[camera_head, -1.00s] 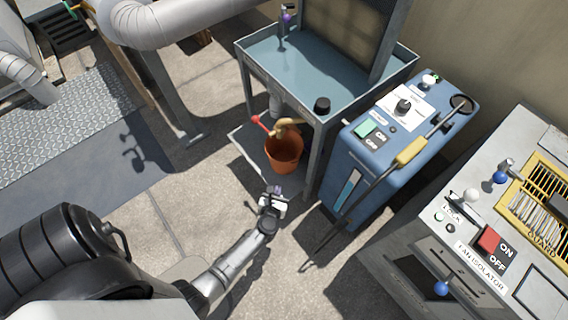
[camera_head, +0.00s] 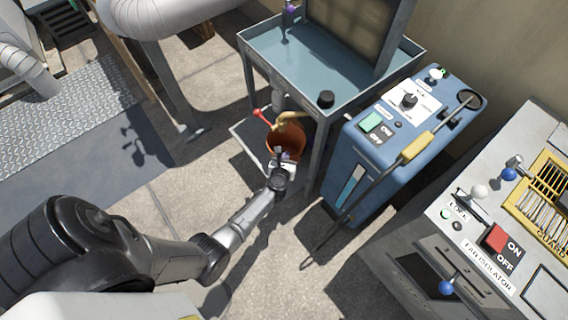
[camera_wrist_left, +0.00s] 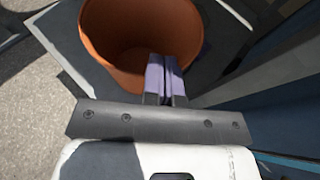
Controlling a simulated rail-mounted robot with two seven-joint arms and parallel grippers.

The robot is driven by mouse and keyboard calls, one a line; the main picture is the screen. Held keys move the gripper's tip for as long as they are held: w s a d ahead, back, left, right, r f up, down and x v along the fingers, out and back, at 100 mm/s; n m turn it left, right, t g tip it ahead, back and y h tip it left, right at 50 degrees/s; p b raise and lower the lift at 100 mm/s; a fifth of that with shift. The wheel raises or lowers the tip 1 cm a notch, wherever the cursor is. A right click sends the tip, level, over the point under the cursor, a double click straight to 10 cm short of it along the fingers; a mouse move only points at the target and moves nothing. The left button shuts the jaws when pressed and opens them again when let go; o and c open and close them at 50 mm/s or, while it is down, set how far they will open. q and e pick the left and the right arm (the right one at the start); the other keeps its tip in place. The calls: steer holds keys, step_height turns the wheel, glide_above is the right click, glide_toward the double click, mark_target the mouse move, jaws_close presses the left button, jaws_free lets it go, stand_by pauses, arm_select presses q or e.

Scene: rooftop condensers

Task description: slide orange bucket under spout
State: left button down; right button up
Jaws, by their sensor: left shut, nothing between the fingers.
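The orange bucket (camera_head: 284,140) stands upright on the low shelf of the blue-grey stand. The brass spout (camera_head: 292,117) with a red lever handle (camera_head: 262,114) shows over it from above. My left gripper (camera_head: 284,155) is shut and empty at the near side of the bucket, overlapping its lower edge in the head view. In the left wrist view the bucket (camera_wrist_left: 128,42) is right in front of the closed purple fingertips (camera_wrist_left: 164,78). I cannot tell whether the fingers touch its wall. My right gripper is not in view.
The stand's tray top (camera_head: 300,62) and legs surround the shelf (camera_head: 243,135). A blue unit (camera_head: 375,165) with a yellow-gripped rod stands close on the right. A grey fan isolator cabinet (camera_head: 490,230) is farther right. The paving left of the stand is clear.

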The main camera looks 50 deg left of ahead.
arm_select(q)
steer(key=shift+s+d+f+b, duration=0.1)
steer(key=shift+f+b, duration=0.05)
steer(key=shift+f, duration=0.25)
steer(key=shift+s+d+f+b, duration=0.1)
steer(key=shift+f+b, duration=0.05)
steer(key=shift+f, duration=0.2)
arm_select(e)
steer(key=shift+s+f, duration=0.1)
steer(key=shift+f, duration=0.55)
arm_select(q)
steer(key=shift+w+a+r, duration=0.1)
steer(key=s+d, duration=0.2)
steer(key=s, duration=0.1)
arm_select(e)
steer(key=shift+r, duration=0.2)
arm_select(q)
steer(key=shift+s+d, duration=0.1)
steer(key=shift+s, duration=0.05)
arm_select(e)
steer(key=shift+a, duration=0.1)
